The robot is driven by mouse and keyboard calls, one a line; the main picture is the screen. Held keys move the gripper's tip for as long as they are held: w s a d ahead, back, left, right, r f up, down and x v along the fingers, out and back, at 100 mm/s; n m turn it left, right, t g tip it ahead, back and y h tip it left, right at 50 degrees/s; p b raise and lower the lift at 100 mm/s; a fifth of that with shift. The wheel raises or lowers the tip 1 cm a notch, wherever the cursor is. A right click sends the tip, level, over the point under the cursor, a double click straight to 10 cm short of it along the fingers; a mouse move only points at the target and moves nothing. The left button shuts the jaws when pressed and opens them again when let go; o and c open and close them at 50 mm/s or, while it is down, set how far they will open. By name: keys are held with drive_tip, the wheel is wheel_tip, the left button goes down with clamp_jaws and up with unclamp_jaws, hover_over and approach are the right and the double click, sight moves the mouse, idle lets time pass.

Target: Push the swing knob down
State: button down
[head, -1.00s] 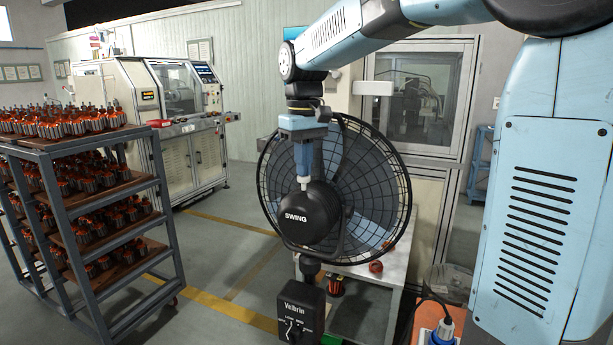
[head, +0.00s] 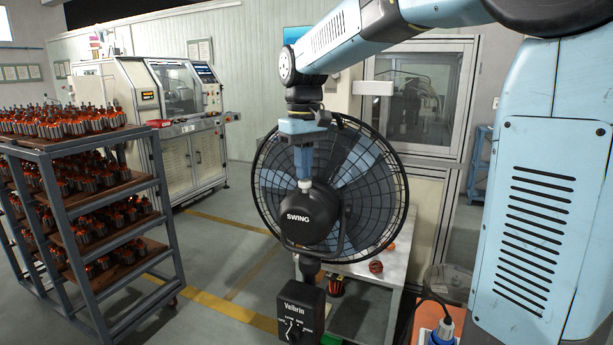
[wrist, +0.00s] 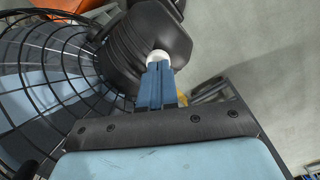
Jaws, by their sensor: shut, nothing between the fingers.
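The black fan (head: 370,215) stands in the middle of the head view, with a wire cage and a motor housing (head: 310,217) marked SWING. The white swing knob (head: 305,184) is on top of the housing. My gripper (head: 304,176) points straight down from above, and its fingers are shut with nothing between them. The fingertips are right at the top of the knob. In the wrist view, the blue fingers (wrist: 157,85) end at the white knob (wrist: 158,57) and appear to touch it. The fingers partly hide the knob there.
The fan's control box (head: 302,310), marked Velbrin, is below the housing. The cage is close beside my gripper. A small white table (head: 393,270) stands behind the fan. A rack of armatures (head: 75,215) is at left, with open floor between.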

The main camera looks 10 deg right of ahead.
wheel_tip(320, 180, up, 8)
idle(1.0)
